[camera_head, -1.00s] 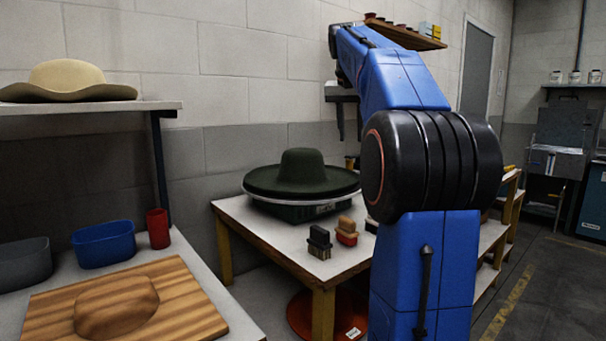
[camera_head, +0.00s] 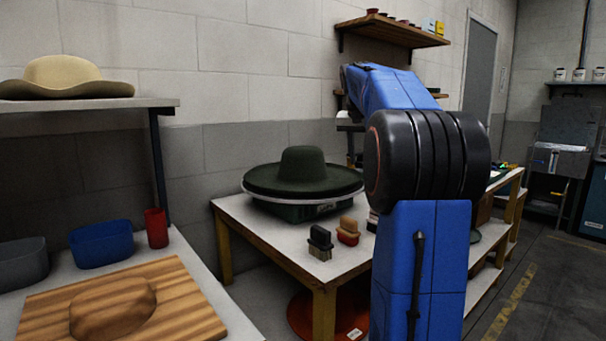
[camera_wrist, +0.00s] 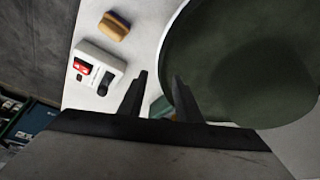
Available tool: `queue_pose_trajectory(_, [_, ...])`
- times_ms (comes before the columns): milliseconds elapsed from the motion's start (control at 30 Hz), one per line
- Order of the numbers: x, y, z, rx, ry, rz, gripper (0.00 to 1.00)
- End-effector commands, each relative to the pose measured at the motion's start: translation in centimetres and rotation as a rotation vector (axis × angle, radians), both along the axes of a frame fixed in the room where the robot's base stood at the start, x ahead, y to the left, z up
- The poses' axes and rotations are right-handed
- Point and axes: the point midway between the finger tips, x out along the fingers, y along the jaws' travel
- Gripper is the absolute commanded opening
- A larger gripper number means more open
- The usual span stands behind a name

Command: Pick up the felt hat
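The dark green felt hat (camera_head: 303,174) sits brim down on a round white-rimmed plate on a dark green base (camera_head: 310,212), on the white table in the head view. In the wrist view the hat (camera_wrist: 245,60) fills the right side, with its brim edge close to the right finger. I cannot tell whether a finger touches the brim.
Two brushes (camera_head: 320,242) (camera_head: 348,231) stand at the table's front. The wrist view shows a white box with a red switch (camera_wrist: 97,68). A tan hat (camera_head: 66,78) rests on the left shelf. A wooden board (camera_head: 185,305) and blue bin (camera_head: 101,244) lie below it.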

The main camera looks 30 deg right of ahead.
Motion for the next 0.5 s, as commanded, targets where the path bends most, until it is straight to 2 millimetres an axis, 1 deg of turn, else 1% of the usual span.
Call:
queue_pose_trajectory(233, [0.3, -0.3, -1.5, 0.001, 0.001, 0.000, 0.31])
queue_pose_trajectory(500, [1.0, -0.9, -4.9, 0.000, 0.001, 0.000, 0.31])
